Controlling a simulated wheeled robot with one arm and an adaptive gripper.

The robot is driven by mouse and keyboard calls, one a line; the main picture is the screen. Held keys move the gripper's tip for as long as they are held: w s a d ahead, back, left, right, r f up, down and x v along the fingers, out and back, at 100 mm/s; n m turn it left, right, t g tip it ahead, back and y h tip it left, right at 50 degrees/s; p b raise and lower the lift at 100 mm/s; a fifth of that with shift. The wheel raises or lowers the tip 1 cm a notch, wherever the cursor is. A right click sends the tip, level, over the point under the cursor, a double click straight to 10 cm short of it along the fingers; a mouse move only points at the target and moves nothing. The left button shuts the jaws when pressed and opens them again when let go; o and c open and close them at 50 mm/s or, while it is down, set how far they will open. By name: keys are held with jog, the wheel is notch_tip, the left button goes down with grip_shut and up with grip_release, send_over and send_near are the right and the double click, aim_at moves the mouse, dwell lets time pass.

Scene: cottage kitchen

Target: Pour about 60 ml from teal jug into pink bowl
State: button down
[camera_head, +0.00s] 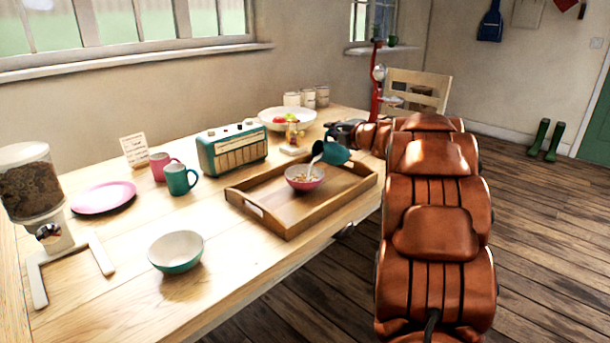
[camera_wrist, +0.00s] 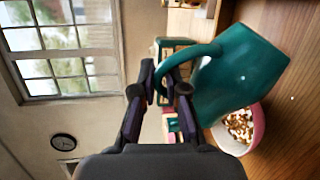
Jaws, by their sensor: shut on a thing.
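The teal jug (camera_head: 335,153) is tilted over the wooden tray, its mouth toward the left, above the pink bowl (camera_head: 306,185). A thin white stream shows between the jug's lip and the bowl. The bowl stands upright on the tray and holds brownish, cereal-like pieces. My gripper (camera_head: 341,137) reaches in from the right, at the jug's handle. In the wrist view my gripper (camera_wrist: 160,88) is shut on the handle of the teal jug (camera_wrist: 240,78). The pink bowl (camera_wrist: 257,138) shows beyond the jug, partly hidden by it. The liquid level inside the jug is hidden.
The wooden tray (camera_head: 268,226) has raised sides. A teal radio (camera_head: 232,149), a teal mug (camera_head: 178,180), a pink mug (camera_head: 160,167) and a fruit bowl (camera_head: 270,118) stand behind and left. A teal-and-white bowl (camera_head: 176,252) stands front left. A red stand (camera_head: 376,85) rises behind my arm.

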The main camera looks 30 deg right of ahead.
jog(key=d+m+p, duration=0.1)
jog(key=p, duration=0.3)
jog(key=shift+d+r, duration=0.1)
jog(key=shift+d, duration=0.05)
jog(key=p, duration=0.1)
jog(key=m+p, duration=0.1)
jog(key=shift+s+d+r+y+p, duration=0.1)
jog(key=shift+d+r+y+p, duration=0.1)
jog(key=shift+d+y+p, duration=0.15)
jog(key=shift+d+m+p, duration=0.2)
jog(key=shift+m+p, duration=0.3)
jog(key=shift+p, duration=0.2)
jog(key=shift+d+f, duration=0.1)
jog(key=shift+f, duration=0.25)
jog(key=shift+r+p, duration=0.1)
jog(key=shift+p, duration=0.2)
jog(key=shift+d+r+m+p, duration=0.1)
jog(key=shift+m+p, duration=0.2)
jog(key=shift+d+r+t+p, duration=0.15)
jog(key=shift+t+p, duration=0.15)
jog(key=shift+p, duration=0.45)
jog(key=d+m+p, duration=0.1)
jog(key=p, duration=0.2)
jog(key=shift+f+m+y, duration=0.25)
jog(key=shift+f+m, duration=0.15)
jog(key=shift+d+f+m, duration=0.3)
jog(key=shift+d+f, duration=0.1)
jog(key=shift+f, duration=0.4)
